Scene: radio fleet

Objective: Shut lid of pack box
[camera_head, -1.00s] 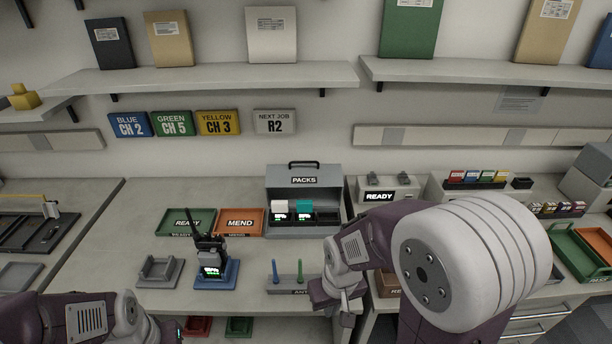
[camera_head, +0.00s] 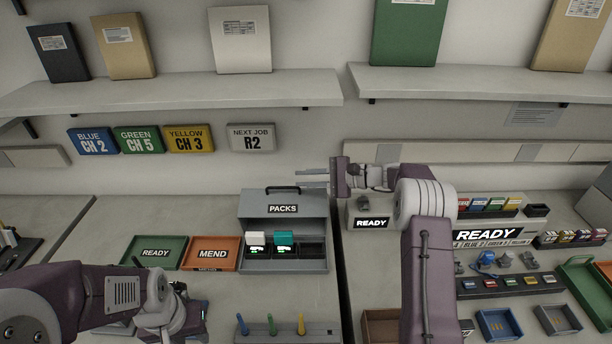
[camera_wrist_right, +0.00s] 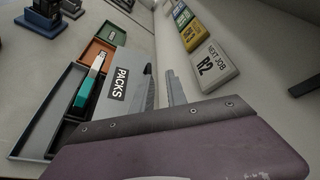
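The grey pack box (camera_head: 316,266) stands at the back of the bench. Its lid (camera_head: 312,206), labelled PACKS with a dark handle on top, is raised; the lid also shows in the right wrist view (camera_wrist_right: 127,62). A white pack (camera_head: 257,239) and a teal pack (camera_head: 284,239) sit in the box; other slots look empty. My right gripper (camera_head: 302,178) is just above and right of the lid, fingers pointing left with a gap and nothing between them. My left gripper (camera_head: 185,312) is low at the left; its fingers cannot be made out.
A green READY tray (camera_head: 177,245) and an orange MEND tray (camera_head: 232,259) lie left of the box. A grey READY stand (camera_head: 352,217) is to its right. An antenna rack (camera_head: 315,333) is in front. The wall and shelf (camera_head: 180,93) are behind.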

